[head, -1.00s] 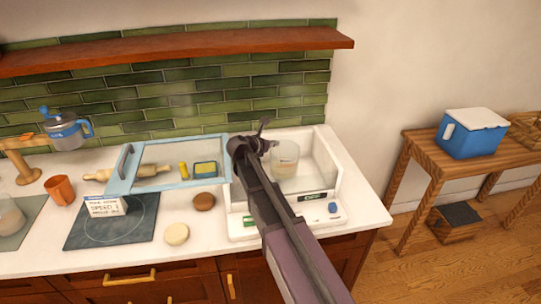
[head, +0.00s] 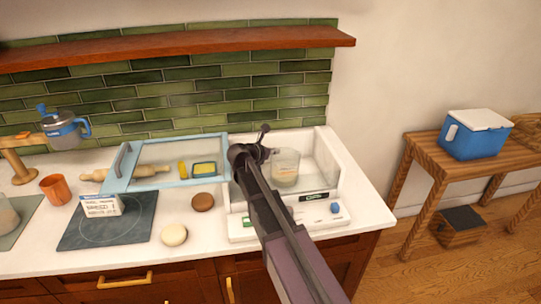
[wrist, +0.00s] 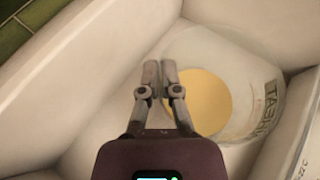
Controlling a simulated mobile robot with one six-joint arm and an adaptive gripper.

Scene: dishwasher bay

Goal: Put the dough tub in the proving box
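The proving box (head: 247,226) is the white open-topped box at the right end of the counter, with a small display and a blue knob on its front. Its pale blue framed glass lid (head: 221,162) lies open to the left. The dough tub (head: 289,163), clear with pale yellow dough at the bottom, is inside the box walls. My gripper (wrist: 160,74) has its fingers nearly together at the tub's rim, pinching its near wall; the tub (wrist: 246,75) shows behind and right of them. I cannot tell whether the tub touches the box floor.
A brown round (head: 203,202) and a cream round (head: 174,235) lie before the lid. A dark plate with a white card (head: 101,205), an orange cup (head: 55,189) and a blue-lidded jug (head: 66,132) stand left. A wooden shelf (head: 170,50) runs above. A blue cooler (head: 474,140) stands right.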

